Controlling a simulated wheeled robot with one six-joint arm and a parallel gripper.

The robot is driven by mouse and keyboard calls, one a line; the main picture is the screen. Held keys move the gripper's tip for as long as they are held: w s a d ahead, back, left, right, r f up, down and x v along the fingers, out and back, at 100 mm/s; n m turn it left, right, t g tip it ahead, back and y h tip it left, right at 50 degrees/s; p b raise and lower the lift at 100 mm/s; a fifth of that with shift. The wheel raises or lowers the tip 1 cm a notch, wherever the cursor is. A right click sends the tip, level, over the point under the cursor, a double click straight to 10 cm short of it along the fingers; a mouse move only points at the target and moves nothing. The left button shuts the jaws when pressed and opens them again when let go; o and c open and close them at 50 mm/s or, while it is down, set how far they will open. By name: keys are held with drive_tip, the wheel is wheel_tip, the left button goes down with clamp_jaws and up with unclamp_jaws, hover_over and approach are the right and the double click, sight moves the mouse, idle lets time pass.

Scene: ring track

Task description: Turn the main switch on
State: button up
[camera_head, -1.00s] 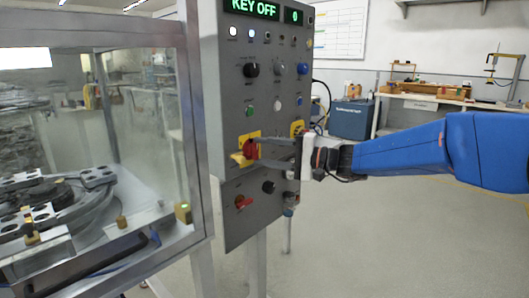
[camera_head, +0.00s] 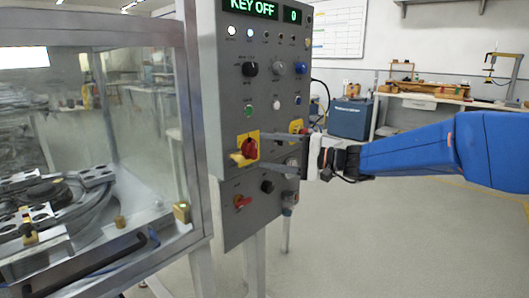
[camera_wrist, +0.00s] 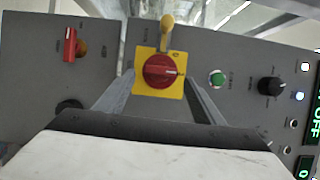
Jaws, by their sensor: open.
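The main switch appears to be the red rotary knob (camera_head: 249,148) on a yellow plate on the grey control panel; it also shows in the wrist view (camera_wrist: 160,71). A yellow tag or padlock (camera_head: 241,159) hangs beside the plate, and shows above the knob in the wrist view (camera_wrist: 167,28). My gripper (camera_head: 264,152) is in front of the panel. In the wrist view its two fingers (camera_wrist: 158,85) are open, one on each side of the yellow plate, with the knob between them. I cannot tell whether they touch the panel.
The panel (camera_head: 232,100) carries a green display (camera_head: 251,8) reading "KEY OFF", several knobs and a second red switch (camera_head: 242,201) below. A glazed machine enclosure (camera_head: 140,110) stands close on the left. The floor on the right is clear up to a workbench (camera_head: 440,97).

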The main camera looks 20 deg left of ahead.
drive_tip(key=d, duration=1.5)
drive_tip(key=shift+d, duration=0.15)
drive_tip(key=shift+f, duration=0.1)
drive_tip(key=s+d+f+t+h, duration=0.1)
drive_tip(key=s+d+f+h, duration=0.5)
drive_tip(key=s+d, duration=0.4)
drive_tip(key=s+d+f+t+h, duration=0.2)
drive_tip(key=s+d+f+h, duration=0.4)
drive_tip(key=s+d, duration=0.5)
drive_tip(key=s+d+f+t+h, duration=0.1)
drive_tip(key=s+d+f+h, duration=0.5)
drive_tip(key=d, duration=1)
drive_tip(key=s+f, duration=0.3)
drive_tip(key=s, duration=0.1)
drive_tip(key=shift+s+t, duration=0.15)
drive_tip(key=shift+t, duration=0.25)
